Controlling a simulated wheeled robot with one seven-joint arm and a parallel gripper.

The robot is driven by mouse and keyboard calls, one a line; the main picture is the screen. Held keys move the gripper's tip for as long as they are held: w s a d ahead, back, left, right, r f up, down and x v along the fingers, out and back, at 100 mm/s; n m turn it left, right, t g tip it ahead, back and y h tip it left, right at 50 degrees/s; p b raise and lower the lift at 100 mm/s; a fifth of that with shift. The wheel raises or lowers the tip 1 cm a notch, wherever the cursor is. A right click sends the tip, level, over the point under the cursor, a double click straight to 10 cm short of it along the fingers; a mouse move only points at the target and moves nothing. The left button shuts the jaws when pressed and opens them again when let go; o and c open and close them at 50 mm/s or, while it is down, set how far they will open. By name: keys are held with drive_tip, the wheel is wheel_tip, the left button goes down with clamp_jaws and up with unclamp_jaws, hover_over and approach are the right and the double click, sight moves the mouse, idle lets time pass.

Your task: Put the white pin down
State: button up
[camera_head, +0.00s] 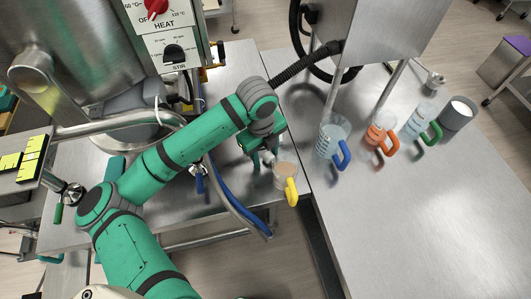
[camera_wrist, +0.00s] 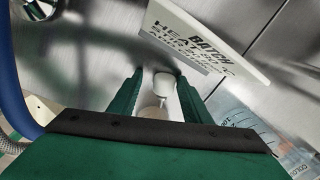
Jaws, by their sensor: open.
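The white pin (camera_wrist: 163,83) shows in the wrist view as a small pale cylinder with a thin stem, between the two green fingers. My gripper (camera_wrist: 160,85) is open, with a finger on each side of the pin. I cannot tell whether either finger touches it. In the head view my gripper (camera_head: 262,158) is low over the steel table, just left of the yellow-handled jug (camera_head: 286,172). The pin is too small and too hidden there to make out clearly.
To the right stand a blue-handled jug (camera_head: 333,138), an orange-handled jug (camera_head: 380,130), a green-handled jug (camera_head: 420,122) and a grey cup (camera_head: 457,113). A blue hose (camera_head: 235,195) runs beside my gripper. A printed sign (camera_wrist: 205,42) lies beyond my fingers. The right table's front is clear.

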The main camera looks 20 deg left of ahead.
sight(263, 157)
drive_tip(key=shift+r, duration=0.1)
wheel_tip(263, 157, up, 12)
drive_tip(key=shift+s+a, duration=0.2)
drive_tip(key=shift+s, duration=0.2)
idle(0.3)
drive_tip(key=shift+w, duration=0.15)
